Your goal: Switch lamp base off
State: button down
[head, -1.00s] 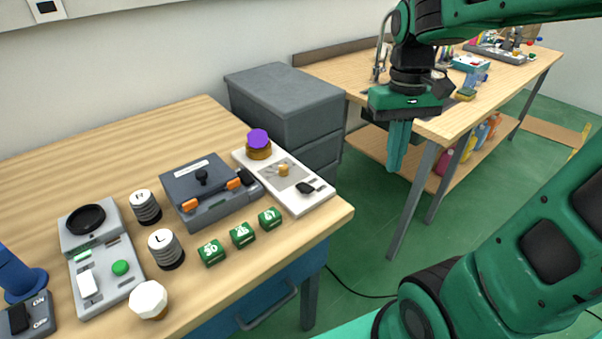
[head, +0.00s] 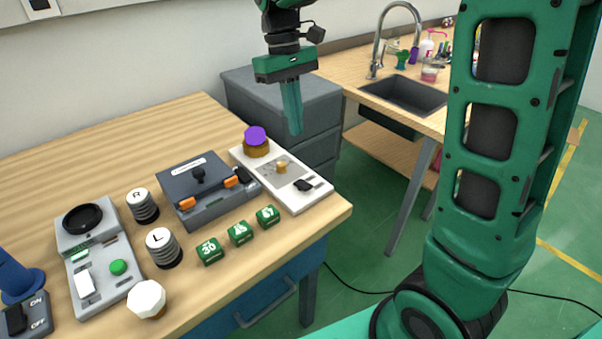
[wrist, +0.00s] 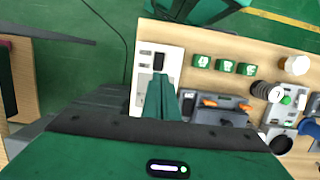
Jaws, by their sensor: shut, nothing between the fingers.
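The lamp base (head: 38,318), a dark grey block with a black rocker switch (head: 16,320) and ON and OFF labels, sits at the lower left edge of the head view, partly cut off. A blue lamp part (head: 18,280) stands beside it. The rocker's position is hard to tell. My gripper (head: 295,132) is shut and empty, pointing down above the far right part of the wooden table, well away from the lamp base. In the wrist view, the shut fingers (wrist: 158,80) show over the white panel (wrist: 146,62). A blue part (wrist: 308,127) shows at that view's right edge.
On the table (head: 90,140) stand a grey device with a green button (head: 118,267), R and L cylinders (head: 163,248), a white knob (head: 147,299), a dark box (head: 205,192) and green numbered cubes (head: 240,233). Grey drawers (head: 280,100) stand behind. The table's back left is clear.

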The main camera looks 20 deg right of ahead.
aim_at(305, 185)
jog(key=x, duration=1.4)
